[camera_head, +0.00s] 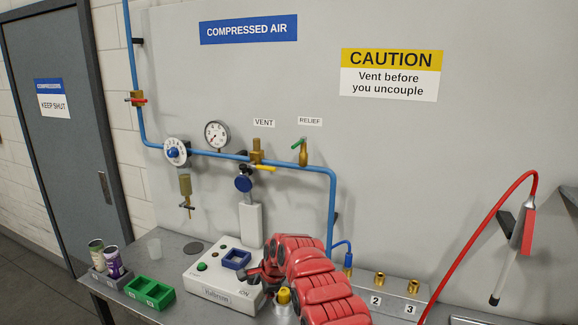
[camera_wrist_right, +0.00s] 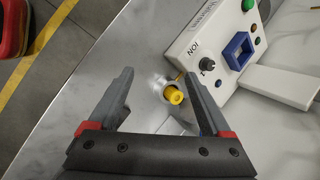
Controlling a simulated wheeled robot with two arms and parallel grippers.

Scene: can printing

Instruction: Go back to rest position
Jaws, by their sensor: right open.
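My right arm is red and reaches in from the lower right in the head view. Its gripper (camera_head: 262,274) is at the right front of the white printing machine (camera_head: 208,280). In the right wrist view the gripper (camera_wrist_right: 160,75) is open, with nothing between its grey fingers. A yellow-capped part (camera_wrist_right: 174,96) lies beyond the fingers, near the right one, and also shows in the head view (camera_head: 284,296) beside the arm. Two cans, one greenish (camera_head: 96,250) and one purple (camera_head: 114,264), stand in a grey holder (camera_head: 110,279) at the left. My left gripper is not visible.
A grey block (camera_head: 398,297) with brass fittings stands right of my arm. Blue air piping (camera_head: 210,153) runs along the wall behind, and a red hose (camera_head: 465,232) hangs at the right.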

